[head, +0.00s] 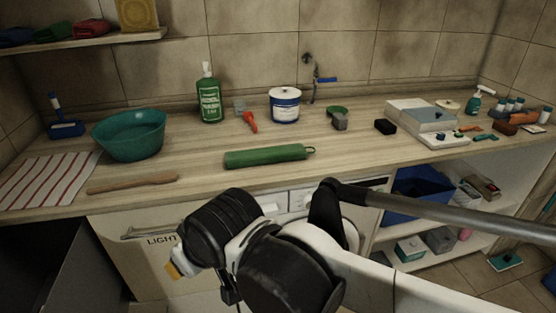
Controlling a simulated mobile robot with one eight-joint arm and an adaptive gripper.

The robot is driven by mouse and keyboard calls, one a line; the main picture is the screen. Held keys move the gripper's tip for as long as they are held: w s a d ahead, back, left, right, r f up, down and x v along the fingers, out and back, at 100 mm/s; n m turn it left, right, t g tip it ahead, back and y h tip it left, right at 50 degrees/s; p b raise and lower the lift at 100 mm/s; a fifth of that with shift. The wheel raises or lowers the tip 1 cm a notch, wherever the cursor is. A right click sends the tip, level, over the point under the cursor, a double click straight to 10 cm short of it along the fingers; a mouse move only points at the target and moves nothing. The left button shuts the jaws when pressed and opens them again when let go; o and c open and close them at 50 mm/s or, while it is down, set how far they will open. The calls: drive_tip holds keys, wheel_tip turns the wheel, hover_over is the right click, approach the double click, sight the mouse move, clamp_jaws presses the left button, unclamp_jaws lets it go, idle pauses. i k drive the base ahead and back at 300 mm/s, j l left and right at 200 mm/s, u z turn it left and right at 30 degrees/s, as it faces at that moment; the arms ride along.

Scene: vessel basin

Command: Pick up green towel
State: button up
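A green rolled bundle (268,156) with a small loop at its right end lies on the front middle of the wooden counter (200,180). A smaller dark green folded or rolled cloth (55,32) lies on the wall shelf at the upper left, between a dark blue one and a red one. I cannot tell for sure which is the towel. My gripper (178,264) is low in front of the counter, mostly hidden by my own wrist. It is apart from both green things, and its fingers cannot be made out clearly.
A teal bowl (130,136), a striped cloth (48,180) and a wooden stick (133,184) are on the counter's left. A green bottle (209,95), white tub (285,104) and tap (312,78) stand behind the bundle. Small items crowd the right. Bare counter surrounds the bundle.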

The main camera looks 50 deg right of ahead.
sight(249, 158)
drive_tip(key=z, duration=1.3)
drive_tip(key=i+j+z, duration=0.15)
drive_tip(key=j+z, duration=0.3)
drive_tip(key=i+j+z, duration=0.1)
drive_tip(key=j+z, duration=1.2)
drive_tip(key=k+j+z, duration=0.1)
drive_tip(key=j+z, duration=0.35)
